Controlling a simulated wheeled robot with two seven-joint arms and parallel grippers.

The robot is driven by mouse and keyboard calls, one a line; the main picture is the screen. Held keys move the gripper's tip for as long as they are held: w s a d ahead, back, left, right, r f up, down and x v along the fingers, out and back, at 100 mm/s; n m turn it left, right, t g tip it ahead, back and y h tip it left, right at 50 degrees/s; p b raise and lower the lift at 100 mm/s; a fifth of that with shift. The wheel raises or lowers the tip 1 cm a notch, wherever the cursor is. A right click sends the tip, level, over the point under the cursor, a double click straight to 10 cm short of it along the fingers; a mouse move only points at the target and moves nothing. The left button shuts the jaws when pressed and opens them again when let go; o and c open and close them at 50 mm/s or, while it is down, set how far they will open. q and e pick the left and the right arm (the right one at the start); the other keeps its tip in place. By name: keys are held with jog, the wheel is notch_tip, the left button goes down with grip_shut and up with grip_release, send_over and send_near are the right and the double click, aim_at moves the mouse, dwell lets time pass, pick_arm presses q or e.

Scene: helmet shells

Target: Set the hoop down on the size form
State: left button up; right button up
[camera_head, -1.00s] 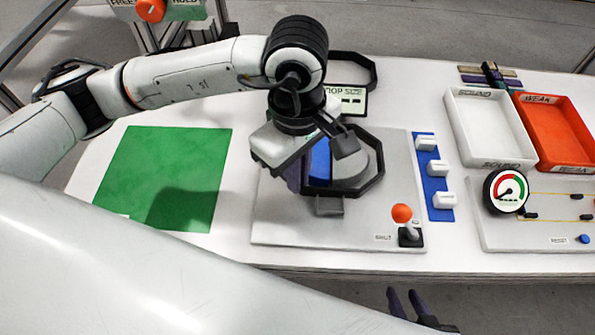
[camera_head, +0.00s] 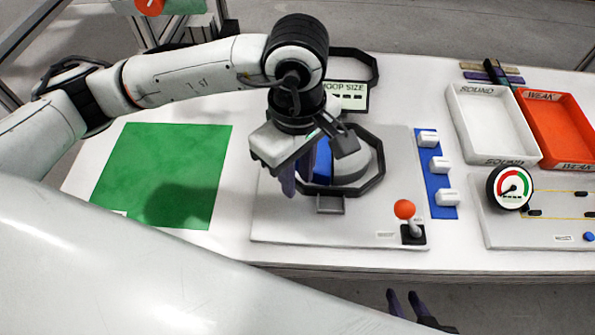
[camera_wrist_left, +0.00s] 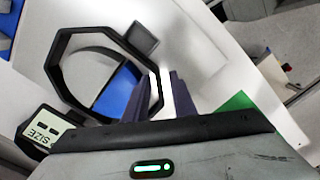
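The black octagonal hoop (camera_head: 381,178) is around the grey and blue size form (camera_head: 352,160) on the pale plate. In the left wrist view the hoop (camera_wrist_left: 52,68) encircles the form, whose blue part (camera_wrist_left: 118,92) shows inside it. My left gripper (camera_head: 288,182) is at the hoop's left side, pointing down. The gripper hides the hoop's left edge in the head view. My right gripper (camera_head: 405,300) is open and empty below the table's front edge.
A lever with a red ball (camera_head: 404,209) stands at the plate's front right. A blue strip (camera_head: 440,178) with white blocks lies beside it. The size display (camera_head: 347,95) and another black frame (camera_head: 372,68) are behind. A green mat (camera_head: 165,165) lies left; white (camera_head: 492,125) and orange (camera_head: 560,130) trays right.

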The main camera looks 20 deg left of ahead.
pick_arm(q)
jog(key=shift+w, duration=0.15)
jog(key=shift+r, duration=0.35)
notch_tip(320, 180, up, 10)
jog(key=shift+f, duration=0.15)
jog(key=shift+s, duration=0.2)
